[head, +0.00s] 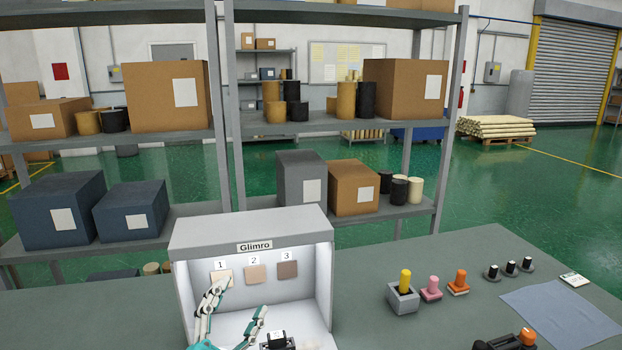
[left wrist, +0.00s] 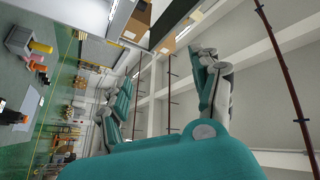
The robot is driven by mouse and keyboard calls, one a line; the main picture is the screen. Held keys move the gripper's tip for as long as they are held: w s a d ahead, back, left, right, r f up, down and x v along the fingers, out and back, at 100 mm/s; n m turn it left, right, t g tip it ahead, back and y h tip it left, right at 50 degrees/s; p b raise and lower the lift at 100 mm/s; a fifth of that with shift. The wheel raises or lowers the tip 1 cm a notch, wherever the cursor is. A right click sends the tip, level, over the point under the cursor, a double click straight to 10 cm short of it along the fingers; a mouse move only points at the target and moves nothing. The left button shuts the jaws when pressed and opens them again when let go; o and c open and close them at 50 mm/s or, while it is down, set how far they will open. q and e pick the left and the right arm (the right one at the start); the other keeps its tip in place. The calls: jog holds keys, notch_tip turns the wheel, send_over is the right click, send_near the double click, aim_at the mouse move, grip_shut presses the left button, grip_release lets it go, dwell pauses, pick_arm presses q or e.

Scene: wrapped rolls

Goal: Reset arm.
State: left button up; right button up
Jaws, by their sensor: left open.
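My left gripper (head: 243,298) is in front of the open white booth labelled Glimro (head: 180,252), low in the head view. Its teal and grey fingers are spread apart with nothing between them. The left finger overlaps the area below the tan sample marked 1 (head: 221,278). In the left wrist view my left gripper (left wrist: 166,66) also shows open and empty, and the room appears turned on its side. A small black and white item (head: 277,341) lies low in the booth, right of the fingers. My right gripper is not in view.
On the grey table (head: 375,328), right of the booth, stand a yellow roll in a grey holder (head: 404,298), a pink piece (head: 432,289), an orange piece (head: 458,282) and small black rolls (head: 510,268). A blue-grey cloth (head: 562,315) lies flat. Loaded shelves (head: 300,124) stand behind.

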pick_arm(q)
jog(key=s+a+f+n+g+y, duration=0.3)
jog(key=a+f+n+g, duration=0.1)
jog(key=f, duration=0.5)
jog(key=s+a+f+n+g+y, duration=0.3)
jog(key=a+f+n+y, duration=0.1)
jog(key=f, duration=0.5)
jog(key=s+f+g, duration=0.2)
jog(key=s, duration=0.1)
jog(key=s+f+n+g, duration=0.1)
jog(key=s+f+g, duration=0.1)
jog(key=s+f, duration=0.1)
jog(key=s+a+f+g, duration=0.1)
jog(key=s+f, duration=0.2)
jog(key=shift+s+n+g, duration=0.25)
jog(key=shift+n+g, duration=0.05)
jog(key=shift+g, duration=0.1)
jog(key=s+f+g, duration=0.4)
jog(key=s, duration=0.6)
notch_tip(320, 180, down, 34)
jog(key=s+g+b, duration=0.2)
jog(key=b, duration=0.4)
jog(key=s+a+f+b, duration=0.2)
jog(key=s+f+b, duration=0.2)
jog(key=s+f, duration=1.1)
notch_tip(320, 180, down, 4)
jog(key=shift+s+a+r+g+h, duration=0.25)
jog(key=shift+s+a+g+h, duration=0.05)
jog(key=shift+s+a+g, duration=0.1)
